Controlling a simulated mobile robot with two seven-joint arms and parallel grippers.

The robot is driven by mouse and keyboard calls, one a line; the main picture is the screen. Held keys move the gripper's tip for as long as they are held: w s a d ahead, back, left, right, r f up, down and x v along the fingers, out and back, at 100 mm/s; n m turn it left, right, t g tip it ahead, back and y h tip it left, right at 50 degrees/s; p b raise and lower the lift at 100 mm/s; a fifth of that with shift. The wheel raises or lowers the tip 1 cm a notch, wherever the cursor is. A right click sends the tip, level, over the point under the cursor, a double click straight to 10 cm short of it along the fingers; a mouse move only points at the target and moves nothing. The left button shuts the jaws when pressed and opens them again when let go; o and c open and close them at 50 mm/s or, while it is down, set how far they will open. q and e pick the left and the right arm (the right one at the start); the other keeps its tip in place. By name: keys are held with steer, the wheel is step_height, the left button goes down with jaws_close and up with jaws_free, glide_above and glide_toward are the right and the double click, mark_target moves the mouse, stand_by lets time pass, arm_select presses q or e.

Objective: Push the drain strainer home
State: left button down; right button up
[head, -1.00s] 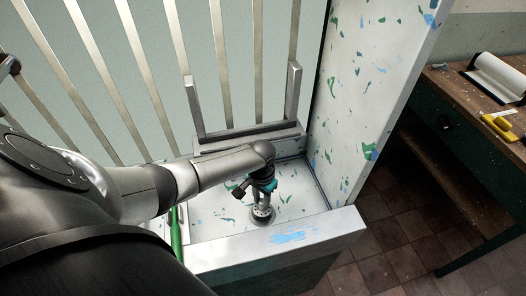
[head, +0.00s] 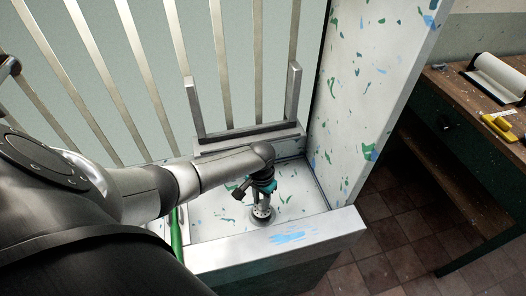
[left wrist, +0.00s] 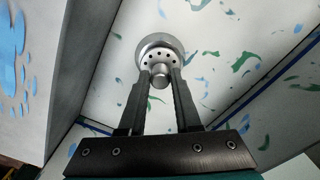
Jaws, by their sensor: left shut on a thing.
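The drain strainer (left wrist: 159,50) is a round metal piece with a ring of small holes and a central knob. In the head view the strainer (head: 262,215) sits at the floor of a paint-speckled white basin (head: 215,222). My left gripper (left wrist: 160,76) is shut on the strainer's knob, with one finger on either side of it. In the head view my left gripper (head: 262,204) points down over the strainer. Whether the strainer is fully seated cannot be told. My right gripper is not in view.
The basin's front rim (head: 290,240) and speckled side wall (head: 365,100) stand close around the gripper. A metal rack (head: 245,135) with upright bars is behind. A green rod (head: 176,235) stands at left. A workbench (head: 460,110) with a yellow tool (head: 498,127) is at right.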

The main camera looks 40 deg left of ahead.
arm_select(q)
steer(key=shift+f+b, duration=0.8)
steer(key=shift+f, duration=0.25)
steer(key=c, duration=0.5)
jaws_free()
step_height(320, 180, up, 15)
steer(key=p, duration=0.3)
steer(key=shift+r, duration=0.1)
